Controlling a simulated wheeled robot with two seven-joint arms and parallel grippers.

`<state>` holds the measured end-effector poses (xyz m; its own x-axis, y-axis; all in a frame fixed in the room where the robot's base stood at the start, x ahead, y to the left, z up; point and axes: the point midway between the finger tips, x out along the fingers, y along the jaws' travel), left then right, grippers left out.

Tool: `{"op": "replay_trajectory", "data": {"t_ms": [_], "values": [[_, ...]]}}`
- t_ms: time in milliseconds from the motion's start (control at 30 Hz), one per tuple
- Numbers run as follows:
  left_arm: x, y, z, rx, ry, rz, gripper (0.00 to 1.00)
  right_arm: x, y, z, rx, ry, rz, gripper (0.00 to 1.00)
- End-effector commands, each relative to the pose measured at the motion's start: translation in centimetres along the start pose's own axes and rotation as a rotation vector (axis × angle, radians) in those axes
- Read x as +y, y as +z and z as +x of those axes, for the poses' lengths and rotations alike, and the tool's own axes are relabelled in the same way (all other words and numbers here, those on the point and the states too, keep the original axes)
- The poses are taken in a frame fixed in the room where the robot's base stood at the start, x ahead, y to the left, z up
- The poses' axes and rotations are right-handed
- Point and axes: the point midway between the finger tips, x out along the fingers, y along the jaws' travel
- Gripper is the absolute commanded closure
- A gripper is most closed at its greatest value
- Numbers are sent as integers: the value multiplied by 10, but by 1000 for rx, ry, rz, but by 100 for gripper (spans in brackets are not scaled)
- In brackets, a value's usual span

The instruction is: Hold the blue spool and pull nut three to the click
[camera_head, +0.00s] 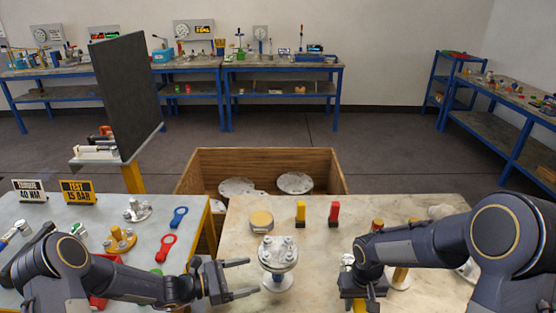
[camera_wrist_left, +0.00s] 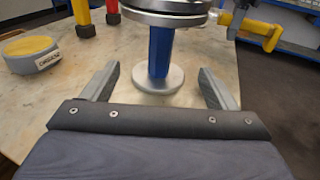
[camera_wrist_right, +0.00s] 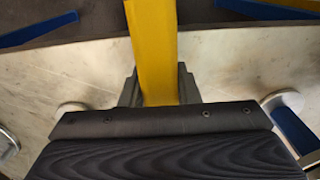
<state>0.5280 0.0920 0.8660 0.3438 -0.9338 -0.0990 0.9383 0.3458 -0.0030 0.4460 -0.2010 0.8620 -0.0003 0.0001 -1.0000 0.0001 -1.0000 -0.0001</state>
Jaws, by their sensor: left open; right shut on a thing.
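The blue spool (camera_head: 278,282) stands upright on the near part of the pale table, with a round metal flange (camera_head: 278,253) on top carrying several bolts and nuts. Its blue column (camera_wrist_left: 160,52) and round foot (camera_wrist_left: 158,79) show in the left wrist view. My left gripper (camera_head: 252,277) is open beside the spool, the column ahead between its fingers and not gripped. My right gripper (camera_head: 362,284) is shut on a yellow tool (camera_wrist_right: 153,50), to the right of the spool. The tool's head (camera_wrist_left: 229,18) is near the flange; contact cannot be told. No nut numbers are readable.
A yellow-topped round block (camera_head: 261,220), a yellow post (camera_head: 300,212) and a red post (camera_head: 334,213) stand behind the spool. A wooden crate (camera_head: 262,158) is beyond the table. The left table holds signs, rings and fittings. A dark upright panel (camera_head: 125,95) stands at the left.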

Motion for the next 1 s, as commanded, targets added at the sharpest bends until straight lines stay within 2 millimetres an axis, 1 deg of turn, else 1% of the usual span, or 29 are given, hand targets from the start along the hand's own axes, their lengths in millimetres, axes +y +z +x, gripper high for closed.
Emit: {"op": "replay_trajectory", "data": {"t_ms": [33,333,400,500,700,1000], "values": [[-1,0,8,-1,-5,1,20,0,-1,0,2,0,0,98],[-2,0,49,0,-5,4,20,0,-1,5,2,0,0,98],[-1,-2,58,-1,-4,4,20,0,0,13,2,0,0,98],[-1,-2,69,0,-4,4,20,0,-1,17,2,0,0,98],[-1,0,83,0,-4,3,20,0,-1,22,2,0,0,98],[-1,1,86,1,-3,2,20,0,-1,23,2,0,0,98]]}}
